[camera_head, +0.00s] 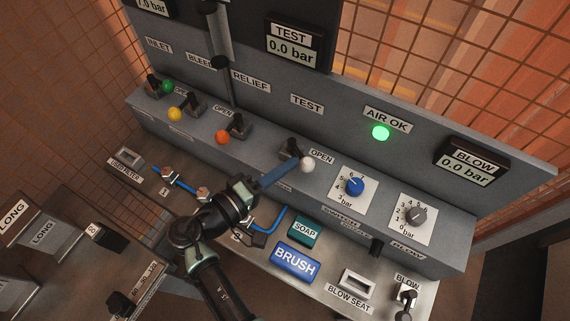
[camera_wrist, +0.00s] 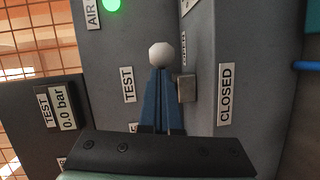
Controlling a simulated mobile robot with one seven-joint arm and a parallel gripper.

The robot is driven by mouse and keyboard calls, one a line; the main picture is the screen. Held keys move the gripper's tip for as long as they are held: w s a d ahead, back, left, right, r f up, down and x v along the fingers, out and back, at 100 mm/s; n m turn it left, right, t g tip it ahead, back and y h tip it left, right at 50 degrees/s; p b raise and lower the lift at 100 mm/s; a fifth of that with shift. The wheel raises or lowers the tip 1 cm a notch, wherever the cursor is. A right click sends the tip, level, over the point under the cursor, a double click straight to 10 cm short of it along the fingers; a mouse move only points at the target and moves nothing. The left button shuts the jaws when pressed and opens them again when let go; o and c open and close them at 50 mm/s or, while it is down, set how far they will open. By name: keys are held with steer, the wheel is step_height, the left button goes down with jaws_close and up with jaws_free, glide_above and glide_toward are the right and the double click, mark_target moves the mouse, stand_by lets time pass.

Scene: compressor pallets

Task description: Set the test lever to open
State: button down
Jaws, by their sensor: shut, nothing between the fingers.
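The test lever has a white ball knob (camera_head: 307,165) and a dark base (camera_head: 290,149) on the sloped panel front, below the TEST label (camera_head: 307,103). The OPEN label (camera_head: 320,157) is just right of the knob. In the wrist view, the knob (camera_wrist: 161,54) is just beyond my fingertips, and a CLOSED label (camera_wrist: 226,93) is to the right. My gripper (camera_head: 294,165) has its blue fingers shut and empty, tips close beside the knob. I cannot tell whether they touch it. The lever's shaft is mostly hidden by the fingers.
Levers with green (camera_head: 168,86), yellow (camera_head: 175,114) and orange (camera_head: 222,137) knobs are to the left. A blue dial (camera_head: 355,186) and a grey dial (camera_head: 416,215) are to the right. The TEST gauge (camera_head: 293,46) reads 0.0 bar.

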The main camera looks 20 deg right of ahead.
mark_target(303, 166)
steer(key=shift+s+d+n+t+y+p, duration=0.35)
steer(key=shift+n+t+p, duration=0.25)
steer(key=shift+t, duration=0.2)
steer(key=shift+s+d+n+t+y+p, duration=0.2)
steer(key=shift+d+n+t+y+p, duration=0.25)
steer(key=shift+n+t, duration=0.45)
steer(key=shift+s+d+b, duration=0.1)
steer(key=shift+d+b, duration=0.55)
steer(key=shift+d, duration=0.15)
